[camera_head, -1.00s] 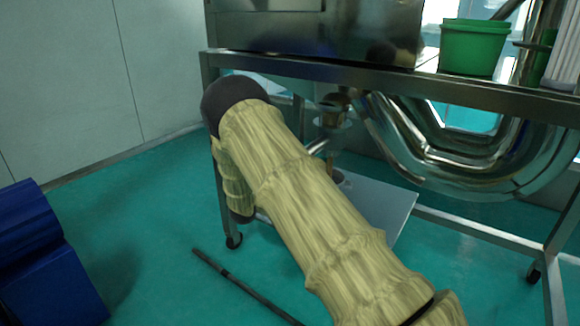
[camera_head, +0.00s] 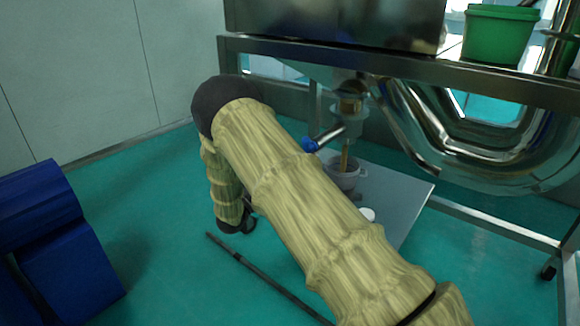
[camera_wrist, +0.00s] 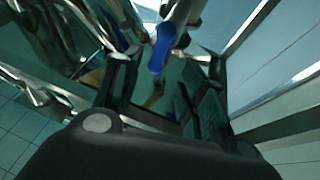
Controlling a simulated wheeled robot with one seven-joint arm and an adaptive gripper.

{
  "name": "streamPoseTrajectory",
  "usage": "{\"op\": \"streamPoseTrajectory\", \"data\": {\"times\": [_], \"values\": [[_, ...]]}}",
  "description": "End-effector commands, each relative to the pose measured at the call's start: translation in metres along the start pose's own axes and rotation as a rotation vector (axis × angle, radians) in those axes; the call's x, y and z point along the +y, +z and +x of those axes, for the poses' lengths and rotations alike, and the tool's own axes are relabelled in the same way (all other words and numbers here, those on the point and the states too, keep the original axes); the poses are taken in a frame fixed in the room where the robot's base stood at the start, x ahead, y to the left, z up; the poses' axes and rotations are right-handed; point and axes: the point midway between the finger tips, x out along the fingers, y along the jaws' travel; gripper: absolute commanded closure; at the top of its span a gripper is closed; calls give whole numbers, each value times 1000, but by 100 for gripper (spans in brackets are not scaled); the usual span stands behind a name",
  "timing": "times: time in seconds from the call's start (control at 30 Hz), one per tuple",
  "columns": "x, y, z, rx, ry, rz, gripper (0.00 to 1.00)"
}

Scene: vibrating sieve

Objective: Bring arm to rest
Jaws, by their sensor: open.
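My arm, in a pale yellow ribbed sleeve with a dark elbow, reaches across the middle of the head view and bends down in front of a metal frame (camera_head: 480,72). In the wrist view my gripper (camera_wrist: 166,66) shows two dark fingers spread apart, with nothing held between them. A blue-tipped valve handle (camera_wrist: 162,48) shows beyond the fingers; I cannot tell the exact gap. In the head view the blue handle (camera_head: 310,145) sticks out from the outlet under the machine. Most of my gripper is hidden behind my arm there.
A grey container (camera_head: 345,176) stands under the outlet on a metal plate (camera_head: 408,205), with a brownish stream or rod above it. Shiny bent pipes (camera_head: 430,150) are at right. A green bucket (camera_head: 498,38) stands on the frame. Blue equipment (camera_head: 55,240) is at left; teal floor lies between.

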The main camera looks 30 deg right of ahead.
Motion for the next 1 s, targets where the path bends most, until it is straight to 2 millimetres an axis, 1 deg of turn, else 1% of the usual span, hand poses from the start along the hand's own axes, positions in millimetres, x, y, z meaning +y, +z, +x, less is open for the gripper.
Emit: {"op": "streamPoseTrajectory", "data": {"times": [0.03, 0.17, 0.6, 0.7, 0.77, 0.87, 0.97, 1.0], "values": [[0, 0, -4, 0, -1, 0, 58], [0, 0, -8, 1, 0, 0, 58], [0, 0, -8, 0, 0, 0, 58], [1, 5, -9, -7, -14, -5, 58], [3, 14, -12, -22, -46, -14, 58], [9, 45, -22, -81, -155, -45, 58], [20, 90, -44, -183, -314, -94, 58], [28, 109, -55, -231, -379, -118, 58]]}}
